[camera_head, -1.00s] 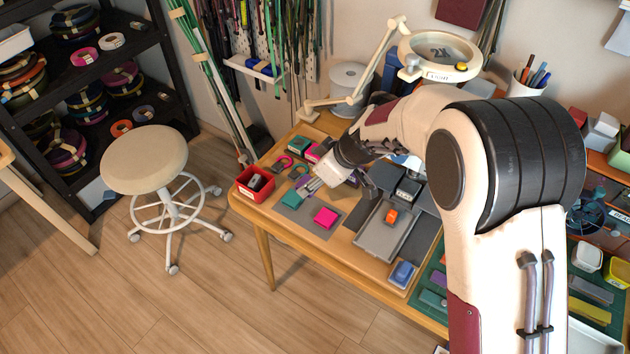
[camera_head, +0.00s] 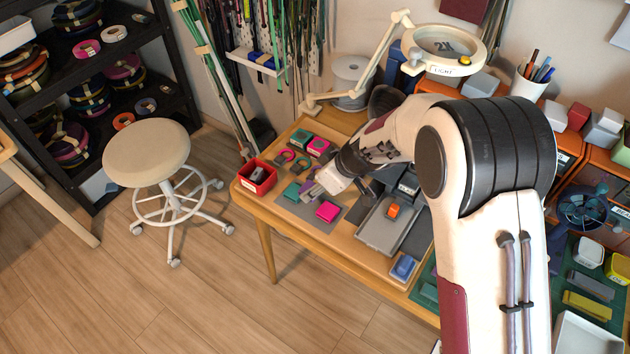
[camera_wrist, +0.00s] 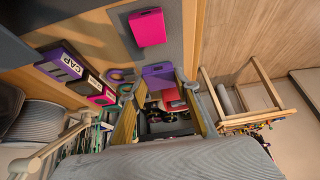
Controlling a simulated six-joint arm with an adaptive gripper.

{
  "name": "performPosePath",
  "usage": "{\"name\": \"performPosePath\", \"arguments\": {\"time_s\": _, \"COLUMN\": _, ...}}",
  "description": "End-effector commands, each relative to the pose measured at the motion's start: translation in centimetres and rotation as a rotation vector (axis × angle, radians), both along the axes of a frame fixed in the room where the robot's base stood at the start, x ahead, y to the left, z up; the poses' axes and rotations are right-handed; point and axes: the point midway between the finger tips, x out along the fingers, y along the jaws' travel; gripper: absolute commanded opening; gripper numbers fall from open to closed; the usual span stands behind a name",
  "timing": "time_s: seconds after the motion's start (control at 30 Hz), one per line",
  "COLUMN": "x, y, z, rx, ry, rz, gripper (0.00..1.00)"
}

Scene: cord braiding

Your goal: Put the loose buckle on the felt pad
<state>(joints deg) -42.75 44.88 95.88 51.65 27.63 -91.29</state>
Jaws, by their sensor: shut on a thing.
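A purple buckle (camera_head: 309,188), also in the wrist view (camera_wrist: 157,76), is between the fingertips of my gripper (camera_head: 315,188). My gripper is shut on it. The grey felt pad (camera_head: 306,208) lies on the wooden table and shows behind the buckle in the wrist view (camera_wrist: 172,50). A pink buckle (camera_head: 327,211) lies on the pad's right part; it also shows in the wrist view (camera_wrist: 148,27). A teal buckle (camera_head: 291,192) lies on the pad's left part. The purple buckle is between them in the picture, toward the far side; I cannot tell whether it touches the pad.
A red box (camera_head: 256,177) stands at the table's left corner. Small boxes, one green (camera_head: 301,138) and one pink (camera_head: 318,146), stand behind the pad. A grey tray (camera_head: 384,228) with an orange item (camera_head: 393,211) is to the right. A blue item (camera_head: 403,267) lies near the front edge.

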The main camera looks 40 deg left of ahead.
Motion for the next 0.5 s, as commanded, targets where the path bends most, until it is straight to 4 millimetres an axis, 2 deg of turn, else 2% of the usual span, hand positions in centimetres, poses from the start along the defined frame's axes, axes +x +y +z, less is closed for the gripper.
{"name": "performPosePath", "arguments": {"time_s": 0.5, "x": 0.0, "y": 0.0, "z": -3.7, "rx": 0.0, "ry": 0.001, "rz": 0.0, "gripper": 0.16}}
